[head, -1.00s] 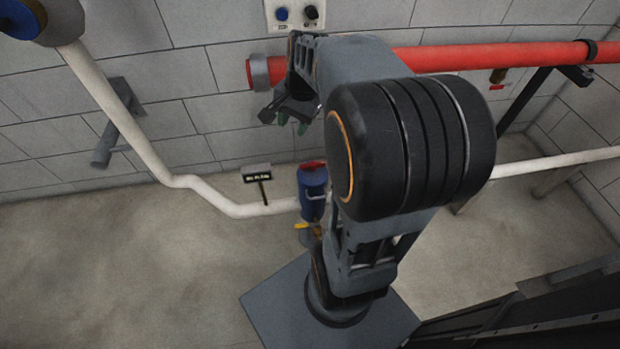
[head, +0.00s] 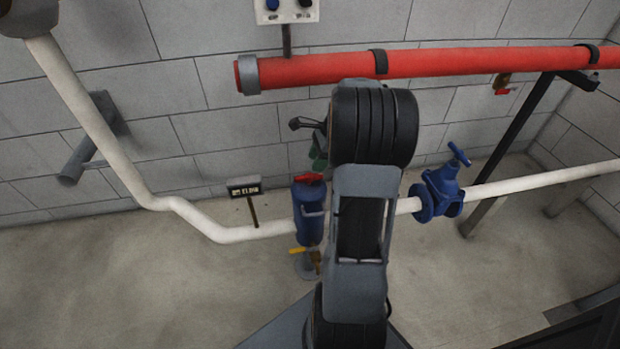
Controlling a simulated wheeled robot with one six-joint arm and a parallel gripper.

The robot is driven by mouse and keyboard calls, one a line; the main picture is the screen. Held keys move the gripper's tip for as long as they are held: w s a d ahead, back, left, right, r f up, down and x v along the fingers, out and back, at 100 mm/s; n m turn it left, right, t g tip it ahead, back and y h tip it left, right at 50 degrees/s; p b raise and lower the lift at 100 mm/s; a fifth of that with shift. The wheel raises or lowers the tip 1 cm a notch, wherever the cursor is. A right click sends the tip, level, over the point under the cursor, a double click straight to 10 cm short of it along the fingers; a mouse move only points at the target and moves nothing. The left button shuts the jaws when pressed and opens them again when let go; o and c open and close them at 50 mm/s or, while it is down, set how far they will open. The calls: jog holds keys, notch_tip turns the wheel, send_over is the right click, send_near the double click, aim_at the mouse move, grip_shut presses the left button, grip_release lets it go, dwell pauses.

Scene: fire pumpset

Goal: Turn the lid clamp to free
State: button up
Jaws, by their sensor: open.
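The lid clamp (head: 309,178) is a red piece on top of the upright blue cylinder (head: 308,215), which stands in the white pipe line. My gripper (head: 317,150) is in the head view above and slightly right of the red clamp in the picture. It is open, and nothing shows between its fingers. Part of it is hidden behind my arm. It appears apart from the clamp, but the depth between them is hard to judge. A yellow handle (head: 299,250) sits low on the blue cylinder.
A white pipe (head: 262,231) runs left and right of the cylinder. A small sign (head: 244,190) stands left of it. A blue valve (head: 440,192) is on the pipe at right. A red pipe (head: 460,66) crosses above along the wall. The floor at left is clear.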

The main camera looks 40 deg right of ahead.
aim_at(309, 176)
jog(key=shift+b+x, duration=0.9)
jog(key=shift+x, duration=2.1)
grip_shut()
